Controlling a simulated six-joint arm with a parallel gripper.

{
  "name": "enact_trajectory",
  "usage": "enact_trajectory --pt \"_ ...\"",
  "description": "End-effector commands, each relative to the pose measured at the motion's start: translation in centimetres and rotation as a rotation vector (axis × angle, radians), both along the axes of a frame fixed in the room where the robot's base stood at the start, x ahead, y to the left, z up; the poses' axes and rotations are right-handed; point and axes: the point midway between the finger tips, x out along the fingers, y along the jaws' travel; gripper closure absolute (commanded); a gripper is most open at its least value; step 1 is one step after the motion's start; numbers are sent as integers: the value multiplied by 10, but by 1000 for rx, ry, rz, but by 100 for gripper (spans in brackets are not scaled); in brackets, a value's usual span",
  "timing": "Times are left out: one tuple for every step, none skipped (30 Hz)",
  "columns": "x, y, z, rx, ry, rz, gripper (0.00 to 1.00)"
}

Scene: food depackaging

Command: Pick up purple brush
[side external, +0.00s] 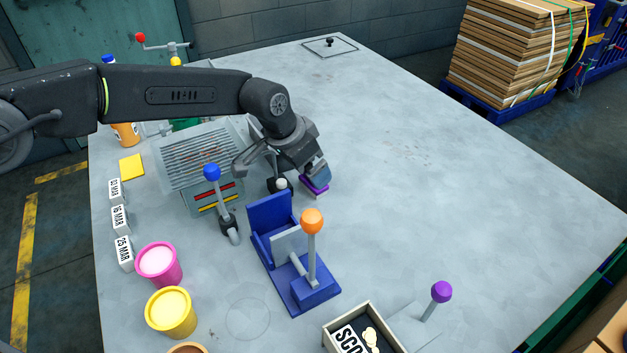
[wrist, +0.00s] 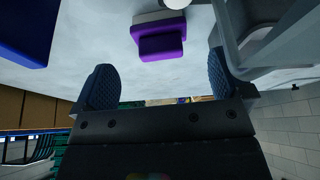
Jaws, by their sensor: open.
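The purple brush (side external: 315,188) is a small purple block with a pale grey layer, on the table and partly hidden by my gripper (side external: 318,174) in the side view. In the wrist view the brush (wrist: 161,42) shows whole, near the top middle. My gripper (wrist: 160,70) is open and empty there, with one blue ridged finger on each side. The brush lies ahead of the gap between the fingertips, clear of both. I cannot tell the exact height of the fingers above the table.
A blue fixture with an orange-knobbed lever (side external: 312,222) stands in front of my gripper. A grey slatted machine (side external: 203,160) with a blue-knobbed lever is at left. Pink (side external: 158,264) and yellow (side external: 171,312) cups stand front left. The table's right side (side external: 450,170) is clear.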

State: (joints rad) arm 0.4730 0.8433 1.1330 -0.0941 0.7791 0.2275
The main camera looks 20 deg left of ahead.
Motion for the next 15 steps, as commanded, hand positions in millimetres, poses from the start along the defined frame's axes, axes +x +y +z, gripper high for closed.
enact_trajectory --pt "1 -1 -3 1 1 0 2" --pt "1 -1 -5 0 0 0 2" --pt "2 -2 -7 1 1 0 2" --pt "2 -2 -9 1 1 0 2" --pt "3 -3 -12 1 2 0 2" --pt "5 -4 -17 1 3 0 2" --pt "6 -5 -21 1 3 0 2" --pt "8 -6 -26 1 3 0 2" --pt "10 -8 -32 1 3 0 2" --pt "11 -9 -36 1 2 0 2" --pt "13 -10 -41 1 2 0 2" --pt "15 -11 -45 1 1 0 2" --pt "16 -12 -48 1 1 0 2" --pt "16 -12 -51 1 1 0 2" --pt "17 -13 -53 0 1 1 2"
